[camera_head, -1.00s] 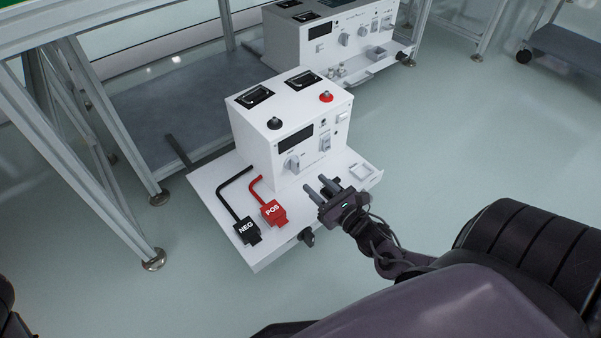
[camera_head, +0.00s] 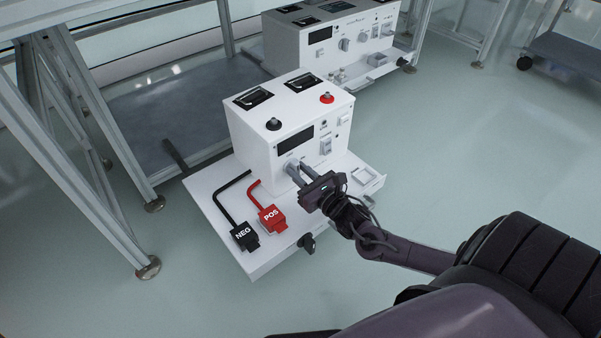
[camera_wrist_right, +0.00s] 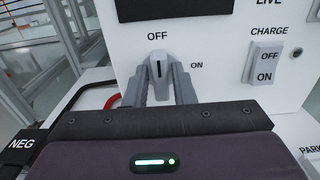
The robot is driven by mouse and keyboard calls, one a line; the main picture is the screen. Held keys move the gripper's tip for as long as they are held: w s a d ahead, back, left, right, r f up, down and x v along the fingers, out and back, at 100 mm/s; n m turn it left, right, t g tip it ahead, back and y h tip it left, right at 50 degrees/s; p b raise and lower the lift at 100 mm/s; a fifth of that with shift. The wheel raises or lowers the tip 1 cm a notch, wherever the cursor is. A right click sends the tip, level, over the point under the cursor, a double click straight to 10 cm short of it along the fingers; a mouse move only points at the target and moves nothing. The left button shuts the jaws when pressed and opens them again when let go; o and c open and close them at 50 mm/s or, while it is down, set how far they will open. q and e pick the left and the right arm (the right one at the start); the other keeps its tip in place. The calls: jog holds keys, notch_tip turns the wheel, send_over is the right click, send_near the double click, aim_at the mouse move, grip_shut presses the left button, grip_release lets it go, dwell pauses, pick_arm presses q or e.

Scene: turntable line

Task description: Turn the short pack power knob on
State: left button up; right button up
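The grey power knob (camera_wrist_right: 158,68) is on the white front panel of the near power pack (camera_head: 265,152). Its dark pointer line stands upright towards the OFF label (camera_wrist_right: 158,36); the ON label (camera_wrist_right: 196,66) is to its right. My right gripper (camera_head: 298,169) is at the panel, its two fingers apart on either side of the knob, as the right wrist view (camera_wrist_right: 160,84) shows. I cannot see clear contact between fingers and knob. In the head view the fingers partly hide the knob. My left gripper is not in view.
The charge switch (camera_wrist_right: 265,62) is right of the knob. The black NEG plug (camera_head: 243,235) and red POS plug (camera_head: 271,218) lie on the white shelf (camera_head: 208,190) left of my gripper. A second pack (camera_head: 290,45) stands behind. Metal frame legs rise at left.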

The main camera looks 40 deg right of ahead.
grip_shut()
